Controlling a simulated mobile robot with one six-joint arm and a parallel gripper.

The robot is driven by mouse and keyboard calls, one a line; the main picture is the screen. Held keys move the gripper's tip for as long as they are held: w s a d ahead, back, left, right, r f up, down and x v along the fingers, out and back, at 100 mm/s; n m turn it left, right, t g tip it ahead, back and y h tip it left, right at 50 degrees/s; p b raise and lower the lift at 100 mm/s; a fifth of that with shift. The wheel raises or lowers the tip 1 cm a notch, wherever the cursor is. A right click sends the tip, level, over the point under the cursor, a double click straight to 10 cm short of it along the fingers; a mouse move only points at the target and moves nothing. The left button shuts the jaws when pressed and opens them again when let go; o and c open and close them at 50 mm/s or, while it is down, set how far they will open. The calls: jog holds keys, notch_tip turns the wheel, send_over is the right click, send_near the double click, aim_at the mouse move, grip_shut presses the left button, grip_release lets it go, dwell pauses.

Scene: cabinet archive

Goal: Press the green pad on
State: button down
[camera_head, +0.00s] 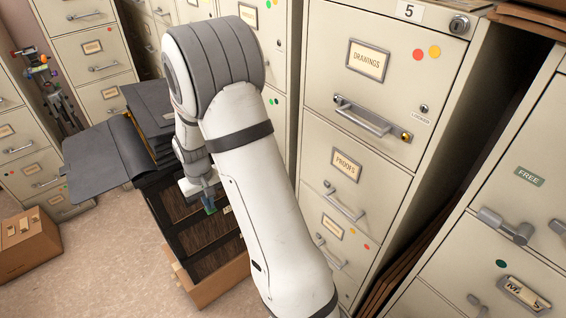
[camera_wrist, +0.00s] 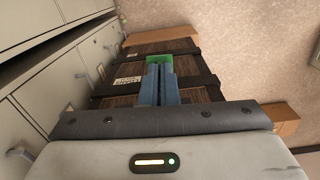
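In the wrist view the two blue fingers of my gripper (camera_wrist: 160,68) lie side by side with only a thin dark line between them. A small green pad (camera_wrist: 159,59) shows just beyond their tips, partly hidden by them. I cannot tell whether the tips touch it. My white arm hides part of the drawer.
The drawer holds dark wood-grained panels and dark crossbars, with a white label (camera_wrist: 128,80) beside the fingers. Dark folders (camera_head: 103,153) lie left of it. Cabinets with handles (camera_head: 370,118) stand close on the right. A brown box (camera_head: 26,243) is on the floor at left.

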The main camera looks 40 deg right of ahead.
jog(key=s+d+n+g+h, duration=0.25)
jog(key=s+d+h, duration=0.55)
jog(key=s+d, duration=0.45)
jog(key=w+d+r+n+t+h, duration=0.3)
jog(key=d+r+n+t+h, duration=0.1)
jog(key=d+r+h, duration=0.4)
notch_tip(320, 180, up, 3)
jog(key=shift+w+d+f+h+b, duration=0.2)
jog(key=shift+w+h+b, duration=0.15)
jog(key=shift+h, duration=0.55)
jog(key=shift+a, duration=0.1)
jog(key=shift+f+b, duration=0.1)
jog(key=shift+b, duration=0.2)
jog(key=shift+n, duration=0.25)
jog(key=shift+w+d+b, duration=0.2)
jog(key=shift+d+b, duration=0.5)
jog(key=shift+d, duration=2.15)
jog(key=shift+d, duration=0.7)
